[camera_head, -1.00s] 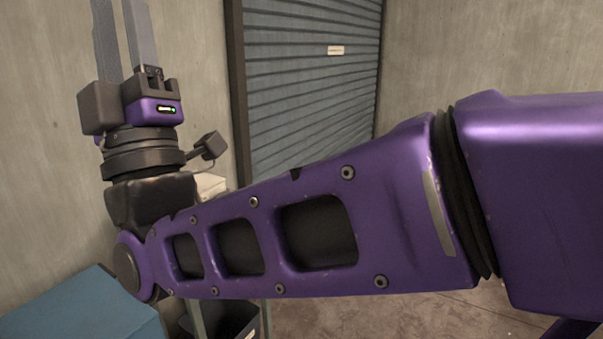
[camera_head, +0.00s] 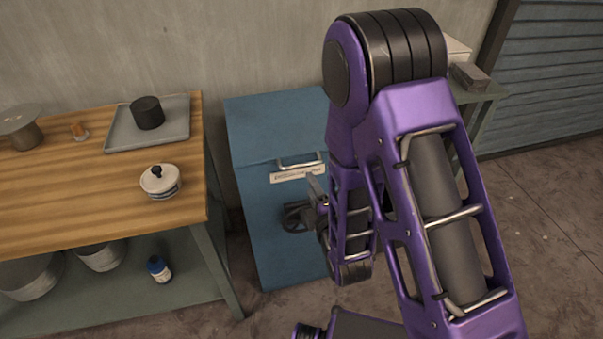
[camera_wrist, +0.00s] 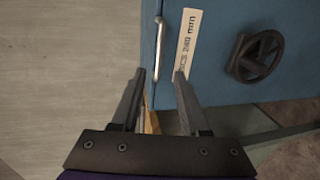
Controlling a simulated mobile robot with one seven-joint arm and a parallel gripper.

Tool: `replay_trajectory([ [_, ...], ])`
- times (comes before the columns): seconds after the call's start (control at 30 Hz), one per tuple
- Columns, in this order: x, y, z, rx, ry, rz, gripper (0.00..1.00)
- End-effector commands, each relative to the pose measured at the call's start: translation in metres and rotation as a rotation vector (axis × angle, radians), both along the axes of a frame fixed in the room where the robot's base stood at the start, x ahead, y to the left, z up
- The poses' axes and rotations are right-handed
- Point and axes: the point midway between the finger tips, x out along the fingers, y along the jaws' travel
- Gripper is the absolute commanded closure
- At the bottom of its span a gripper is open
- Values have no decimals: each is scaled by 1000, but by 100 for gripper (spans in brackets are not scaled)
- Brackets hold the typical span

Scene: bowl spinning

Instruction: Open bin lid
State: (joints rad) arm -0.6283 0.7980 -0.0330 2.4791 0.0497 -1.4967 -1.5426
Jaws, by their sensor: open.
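The blue bin (camera_head: 270,215) stands on the floor in the middle of the head view, its lid (camera_head: 275,120) down. A metal bar handle (camera_head: 300,163) runs along the front edge, above a white label. In the wrist view the handle (camera_wrist: 157,50) is upright in the picture, beside the label (camera_wrist: 187,45). My gripper (camera_wrist: 160,75) is open and empty, and its fingertips show on either side of the handle's near end. I cannot tell whether they reach around it. In the head view my gripper (camera_head: 316,187) is just below the handle, partly hidden by my arm.
A wooden workbench (camera_head: 60,190) stands close on the left, with a tray (camera_head: 178,125), a lidded white pot (camera_head: 160,181) and other items. A small table (camera_head: 487,95) is behind my arm on the right. Floor (camera_head: 555,190) is clear at the right.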

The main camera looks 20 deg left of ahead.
Motion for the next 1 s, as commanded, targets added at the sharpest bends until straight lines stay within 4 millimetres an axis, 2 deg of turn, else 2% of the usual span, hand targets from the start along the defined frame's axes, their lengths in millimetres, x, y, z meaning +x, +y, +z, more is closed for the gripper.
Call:
replay_trajectory([
  [0.2, 41, 25, -7, 1, -2, 0, 55],
  [0.47, 76, 46, -17, 0, 0, 0, 55],
  [0.6, 84, 51, -19, 0, 1, 1, 55],
  [0.9, 86, 53, -19, 0, 1, 1, 55],
  [0.93, 86, 53, -19, 0, 1, 1, 57],
  [1.0, 86, 53, -19, 0, 1, 1, 70],
])
